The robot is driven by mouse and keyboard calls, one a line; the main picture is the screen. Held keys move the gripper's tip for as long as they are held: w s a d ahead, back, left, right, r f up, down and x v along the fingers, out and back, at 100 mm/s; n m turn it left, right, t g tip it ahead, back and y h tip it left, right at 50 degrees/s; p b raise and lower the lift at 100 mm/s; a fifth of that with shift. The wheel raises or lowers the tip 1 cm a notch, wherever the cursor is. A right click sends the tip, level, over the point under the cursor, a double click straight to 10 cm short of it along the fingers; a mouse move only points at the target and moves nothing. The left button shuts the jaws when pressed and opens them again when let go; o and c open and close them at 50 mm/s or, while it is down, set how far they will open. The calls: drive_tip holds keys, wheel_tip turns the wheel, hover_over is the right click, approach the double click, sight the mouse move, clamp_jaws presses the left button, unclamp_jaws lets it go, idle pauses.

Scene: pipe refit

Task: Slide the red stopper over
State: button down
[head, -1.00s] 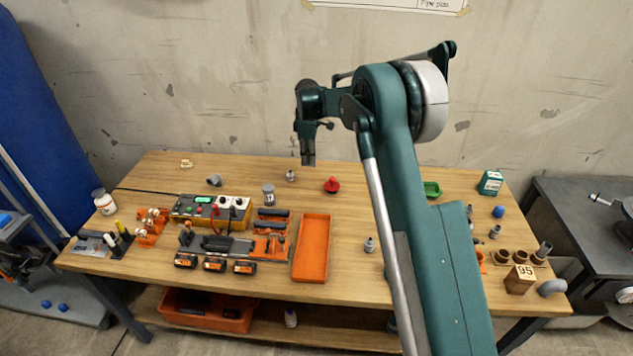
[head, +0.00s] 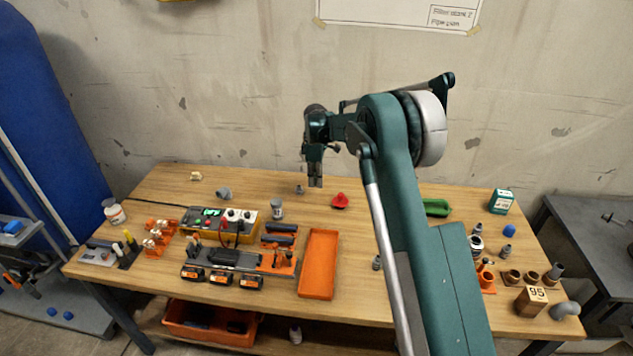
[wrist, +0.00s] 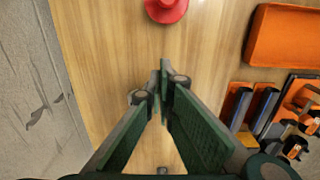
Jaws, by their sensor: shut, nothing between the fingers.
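The red stopper (head: 340,201) stands on the wooden table, right of my gripper in the head view. It also shows at the top edge of the wrist view (wrist: 166,8), partly cut off. My gripper (head: 315,184) hangs above the back part of the table, pointing down, apart from the stopper. In the wrist view my gripper (wrist: 160,88) has its fingertips together with nothing between them. A small grey fitting (head: 299,190) is on the table just left of my gripper in the head view.
An orange tray (head: 318,264) lies in front of the stopper. Left of it are battery packs, tools and a control box (head: 236,222). A grey pipe elbow (head: 224,193) is at the back left. A green object (head: 436,208) sits right, beyond my arm. Table around the stopper is clear.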

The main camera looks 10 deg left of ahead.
wheel_tip(320, 180, down, 8)
drive_tip(key=shift+r+b, duration=0.1)
drive_tip(key=shift+b, duration=0.35)
drive_tip(key=shift+d, duration=2)
drive_tip(key=d+b, duration=0.1)
drive_tip(key=d, duration=1.9)
drive_tip(key=shift+d+b, duration=0.25)
drive_tip(key=shift+b, duration=0.1)
